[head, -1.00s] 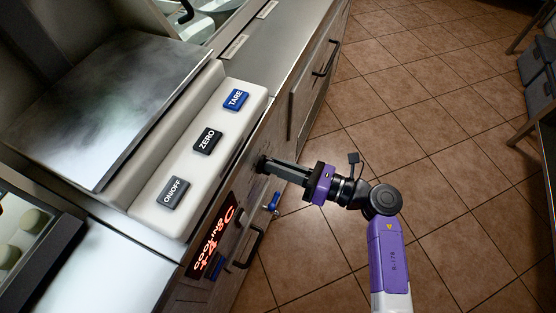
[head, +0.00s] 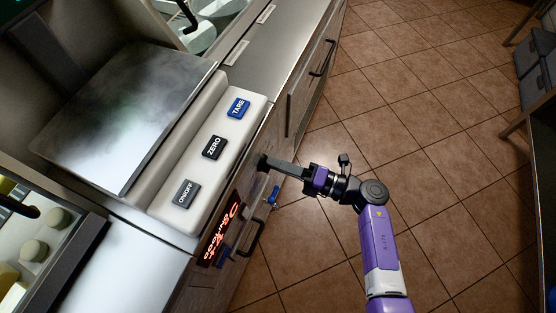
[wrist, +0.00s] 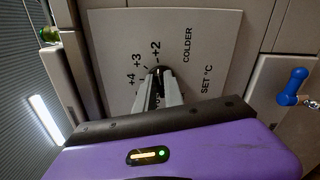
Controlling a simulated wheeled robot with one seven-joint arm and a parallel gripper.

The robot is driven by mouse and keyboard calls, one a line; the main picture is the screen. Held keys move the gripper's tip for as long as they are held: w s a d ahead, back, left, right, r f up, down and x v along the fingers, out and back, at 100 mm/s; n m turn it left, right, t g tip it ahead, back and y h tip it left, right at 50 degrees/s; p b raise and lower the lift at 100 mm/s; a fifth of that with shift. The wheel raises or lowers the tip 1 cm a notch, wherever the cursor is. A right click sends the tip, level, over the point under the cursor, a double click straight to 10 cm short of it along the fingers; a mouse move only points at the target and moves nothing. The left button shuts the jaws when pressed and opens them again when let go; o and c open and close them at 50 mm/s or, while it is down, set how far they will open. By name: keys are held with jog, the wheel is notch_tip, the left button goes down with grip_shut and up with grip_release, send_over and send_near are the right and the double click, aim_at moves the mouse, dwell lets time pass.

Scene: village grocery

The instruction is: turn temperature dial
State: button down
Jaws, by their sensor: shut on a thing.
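The temperature dial (wrist: 157,71) is a dark round knob on a pale panel marked "+2", "+3", "+4", "COLDER" and "SET °C", in the wrist view. My gripper (wrist: 158,82) is shut on the dial, its fingers hiding most of it and part of the scale. In the head view my gripper (head: 264,162) reaches left to the counter's front face, where the fingertips meet the dark knob.
A scale with TARE, ZERO and ON/OFF buttons (head: 213,147) stands on the counter above. A lit red display (head: 222,232) and a blue-handled key or valve (head: 274,194) are on the front below. The tiled floor (head: 420,120) at right is clear.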

jog(key=shift+m, duration=0.4)
jog(key=c, duration=1.4)
grip_release()
jog(key=shift+c, duration=0.2)
jog(key=shift+d, duration=0.1)
jog(key=v, duration=0.7)
jog(key=shift+s+d, duration=0.15)
jog(key=shift+d, duration=0.15)
